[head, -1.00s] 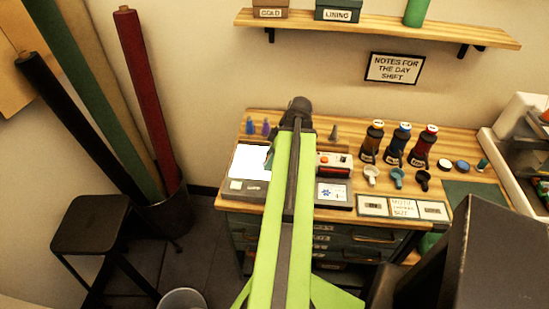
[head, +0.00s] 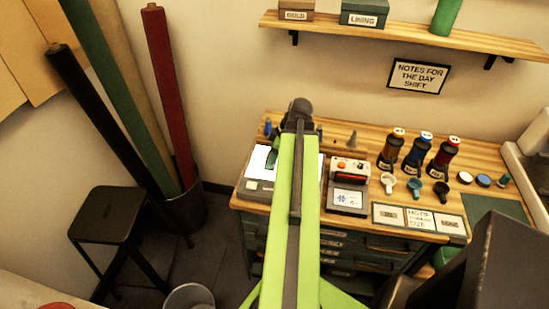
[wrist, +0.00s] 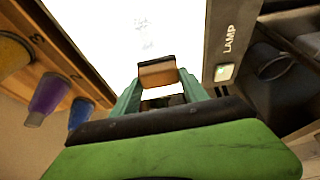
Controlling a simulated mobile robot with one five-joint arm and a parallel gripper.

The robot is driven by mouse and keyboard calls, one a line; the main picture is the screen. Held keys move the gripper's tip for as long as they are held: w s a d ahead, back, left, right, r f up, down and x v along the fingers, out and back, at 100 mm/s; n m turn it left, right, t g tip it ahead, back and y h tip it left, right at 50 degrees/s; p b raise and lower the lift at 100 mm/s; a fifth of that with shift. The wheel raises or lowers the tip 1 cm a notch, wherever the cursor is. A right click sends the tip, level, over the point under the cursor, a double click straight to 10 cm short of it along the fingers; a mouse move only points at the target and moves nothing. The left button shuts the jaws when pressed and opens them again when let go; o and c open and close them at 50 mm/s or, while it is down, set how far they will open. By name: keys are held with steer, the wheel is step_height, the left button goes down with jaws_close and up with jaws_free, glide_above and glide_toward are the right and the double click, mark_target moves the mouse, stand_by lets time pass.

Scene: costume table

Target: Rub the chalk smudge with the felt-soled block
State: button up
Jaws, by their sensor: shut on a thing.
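My gripper (wrist: 158,82) shows in the wrist view with green fingers shut on a small block (wrist: 157,74). The block has a tan wooden body and a dark edge along its far side. It is in front of a bright white light panel (wrist: 90,25); I cannot tell if it touches it. Faint grey marks (wrist: 146,32) show on the panel just beyond the block; I cannot tell whether they are the chalk smudge. In the head view the panel (head: 258,162) lies left of my arm. The arm hides the block and most of the gripper there.
A dark frame marked LAMP with a lit switch (wrist: 224,72) borders the panel. A stool (head: 106,214) stands left of the table.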

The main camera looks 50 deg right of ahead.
steer(key=shift+w+d+r, duration=0.1)
steer(key=shift+w+d, duration=0.15)
steer(key=shift+d, duration=0.3)
steer(key=shift+s+d, duration=0.35)
steer(key=shift+s, duration=0.5)
steer(key=shift+s+d, duration=0.35)
steer(key=shift+s, duration=0.5)
steer(key=shift+s+d, duration=0.4)
steer(key=shift+s, duration=0.45)
steer(key=shift+s+d, duration=0.35)
steer(key=shift+s, duration=0.45)
steer(key=shift+s+d+f, duration=0.1)
steer(key=shift+s+d, duration=0.25)
steer(key=shift+s, duration=0.45)
steer(key=shift+s+d+f, duration=0.1)
steer(key=shift+s+d, duration=0.2)
steer(key=shift+s, duration=0.5)
steer(key=shift+r, duration=0.15)
steer(key=shift+w+a, duration=0.4)
steer(key=shift+w, duration=0.4)
steer(key=shift+w+a, duration=0.35)
steer(key=shift+w, duration=0.4)
steer(key=shift+w+a, duration=0.45)
steer(key=shift+w, duration=0.65)
steer(key=shift+w+a, duration=0.45)
steer(key=shift+w, duration=0.7)
steer(key=shift+w+a, duration=0.45)
steer(key=shift+w, duration=0.65)
